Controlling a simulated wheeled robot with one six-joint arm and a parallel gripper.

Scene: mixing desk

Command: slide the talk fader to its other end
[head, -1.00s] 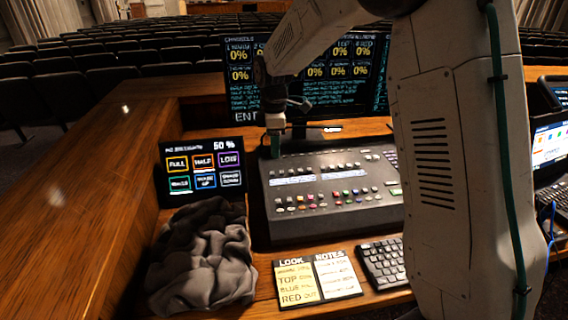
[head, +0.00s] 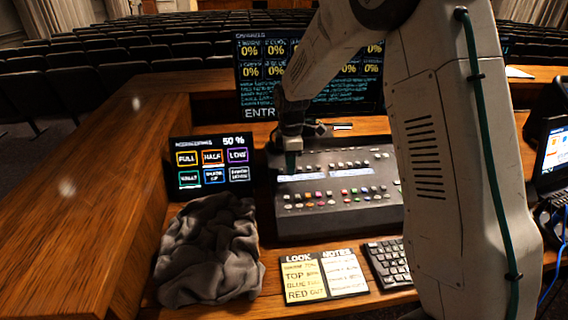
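The dark mixing console (head: 330,226) lies on the wooden desk in the head view, with rows of small coloured buttons and two lit strips. I cannot make out which control is the talk fader; it may be too small or hidden. My arm hides the console's right end.
A small touchscreen (head: 211,163) stands left of the console, with a crumpled grey cloth (head: 210,252) in front. A notes card (head: 325,277) and a keyboard (head: 388,262) lie in front. A large monitor (head: 262,98) stands behind; a laptop (head: 556,150) is at right.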

